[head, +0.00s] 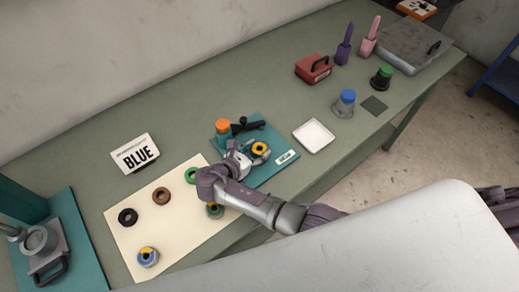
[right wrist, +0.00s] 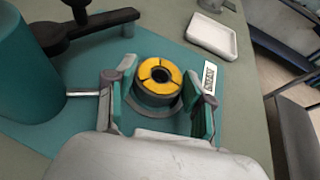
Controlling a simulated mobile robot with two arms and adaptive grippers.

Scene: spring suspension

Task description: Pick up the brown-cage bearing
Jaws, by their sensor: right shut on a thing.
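The brown-cage bearing (head: 161,196) lies flat on the cream mat (head: 178,232), between a black ring (head: 128,217) and a green ring (head: 191,175). My right gripper (head: 250,152) is away from it, to its right, over the teal fixture plate (head: 285,176). In the right wrist view the right gripper (right wrist: 160,105) has its fingers on both sides of a dark round part with a yellow top (right wrist: 157,78) and is shut on it. This part seems to sit at the plate; whether it is lifted cannot be told. My left gripper is not in view.
A black lever (head: 247,126) and an orange-capped part (head: 222,126) stand on the plate. A white tray (head: 313,136) lies right of it.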

